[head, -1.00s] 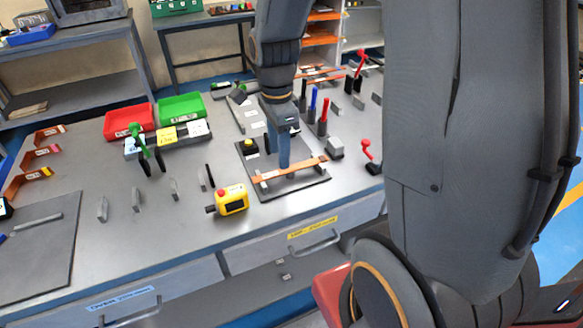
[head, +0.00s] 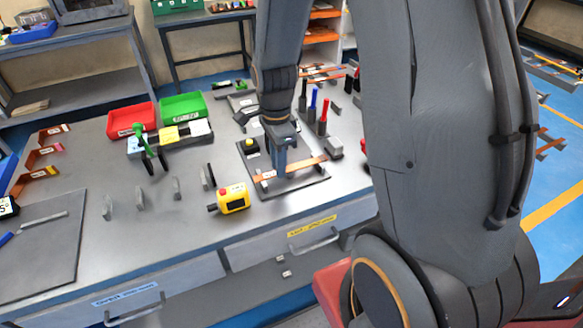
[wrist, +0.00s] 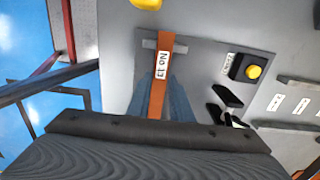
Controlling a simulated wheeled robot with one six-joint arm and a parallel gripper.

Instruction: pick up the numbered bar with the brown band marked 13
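The copper-coloured bar (head: 306,167) lies across two small supports on a dark plate on the bench. In the wrist view the bar (wrist: 165,43) runs up the picture and its white label reads No 13. I cannot make out a brown band on it. My gripper (head: 280,170) points down at the middle of the bar. In the wrist view its bluish fingers (wrist: 162,98) stand on either side of the bar, close to its edges. Whether they touch it is unclear. The bar's near end is hidden behind the gripper body.
A yellow pendant (head: 233,198) stands just left of the plate. Upright coloured-handled tools (head: 323,118) stand to the right. Red (head: 132,119) and green (head: 183,107) bins are at the back left.

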